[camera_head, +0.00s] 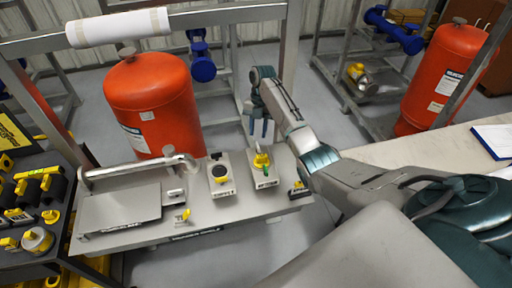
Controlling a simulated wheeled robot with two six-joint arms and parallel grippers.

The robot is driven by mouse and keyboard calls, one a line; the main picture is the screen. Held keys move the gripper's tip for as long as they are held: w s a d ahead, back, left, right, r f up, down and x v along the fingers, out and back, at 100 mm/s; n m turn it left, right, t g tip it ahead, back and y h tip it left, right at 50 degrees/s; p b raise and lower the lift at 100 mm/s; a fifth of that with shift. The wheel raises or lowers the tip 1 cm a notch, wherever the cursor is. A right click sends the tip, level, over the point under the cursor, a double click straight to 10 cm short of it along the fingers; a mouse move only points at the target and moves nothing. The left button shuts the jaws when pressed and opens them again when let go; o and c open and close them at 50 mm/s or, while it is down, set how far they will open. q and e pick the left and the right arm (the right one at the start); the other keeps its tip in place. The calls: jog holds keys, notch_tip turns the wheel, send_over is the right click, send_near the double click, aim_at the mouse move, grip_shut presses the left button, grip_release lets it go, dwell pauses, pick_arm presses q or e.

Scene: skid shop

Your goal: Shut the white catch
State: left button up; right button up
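A small pale catch (175,194) appears to sit on the grey panel (140,236), at the right edge of a flat grey lid (120,208). It is too small to tell whether it is open or shut. My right gripper (260,129) hangs above the back of the panel, to the right of and apart from the catch. Its two bluish fingers point down with a small gap between them, and nothing shows between them. My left gripper is out of view.
An orange tank (158,100) stands behind. A rack of yellow-and-black parts (36,190) stands left.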

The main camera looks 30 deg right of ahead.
jog(key=shift+w+m, duration=0.1)
jog(key=shift+m, duration=0.5)
jog(key=shift+r, duration=0.1)
jog(key=m, duration=0.2)
jog(key=m+t+y, duration=0.1)
jog(key=m, duration=0.1)
jog(key=shift+r+m+t, duration=0.2)
jog(key=shift+m+t, duration=0.1)
jog(key=shift+m, duration=0.1)
jog(key=shift+r+m+t, duration=0.2)
jog(key=shift+m+t, duration=0.1)
jog(key=shift+m, duration=0.7)
jog(key=shift+r+m+t, duration=0.2)
jog(key=shift+m+t, duration=0.1)
jog(key=shift+m, duration=0.75)
jog(key=shift+r+m+t, duration=0.2)
jog(key=shift+m+t, duration=0.1)
jog(key=shift+m, duration=0.75)
jog(key=shift+f, duration=0.1)
